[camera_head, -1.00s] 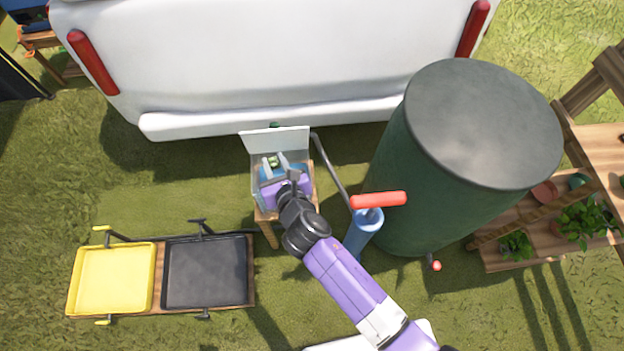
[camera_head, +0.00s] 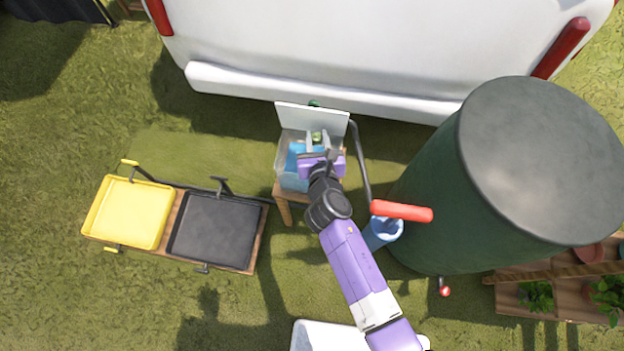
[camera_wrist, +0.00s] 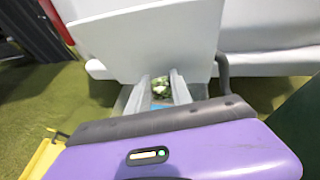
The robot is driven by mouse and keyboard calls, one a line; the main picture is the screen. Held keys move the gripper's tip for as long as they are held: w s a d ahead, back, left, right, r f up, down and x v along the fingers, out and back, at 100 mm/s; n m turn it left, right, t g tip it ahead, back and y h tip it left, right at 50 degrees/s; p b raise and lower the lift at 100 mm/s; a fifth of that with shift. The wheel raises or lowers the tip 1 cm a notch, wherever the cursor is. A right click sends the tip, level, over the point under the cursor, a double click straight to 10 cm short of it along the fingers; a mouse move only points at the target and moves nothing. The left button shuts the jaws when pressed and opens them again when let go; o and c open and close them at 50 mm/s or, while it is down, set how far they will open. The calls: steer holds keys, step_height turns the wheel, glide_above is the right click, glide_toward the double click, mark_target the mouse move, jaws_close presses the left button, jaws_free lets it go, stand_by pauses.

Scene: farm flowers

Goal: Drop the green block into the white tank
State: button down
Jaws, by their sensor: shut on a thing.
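The tank (camera_head: 283,163) is a pale, open box with blue inside. A white panel (camera_head: 311,117) stands upright at its back, and the box rests on a small wooden stand. My gripper (camera_head: 317,138) is over the tank, its two grey fingers pointing toward the panel. It is shut on the small green block (camera_head: 316,136), held between the fingertips. In the wrist view the block (camera_wrist: 161,88) looks green and whitish between the fingers, in front of the white panel (camera_wrist: 150,42). My gripper body hides part of the tank.
A large green barrel (camera_head: 540,160) stands to the right, near a blue pump with a red handle (camera_head: 402,211). A white vehicle (camera_head: 380,50) is close behind the tank. Yellow (camera_head: 128,213) and black (camera_head: 215,230) trays lie to the left. Grass is clear between.

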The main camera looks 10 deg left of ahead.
steer(key=shift+f+b, duration=1.55)
steer(key=shift+f, duration=0.25)
steer(key=c, duration=1.1)
jaws_free()
steer(key=shift+o, duration=0.2)
steer(key=p+v, duration=0.1)
steer(key=v, duration=0.7)
steer(key=shift+p, duration=0.4)
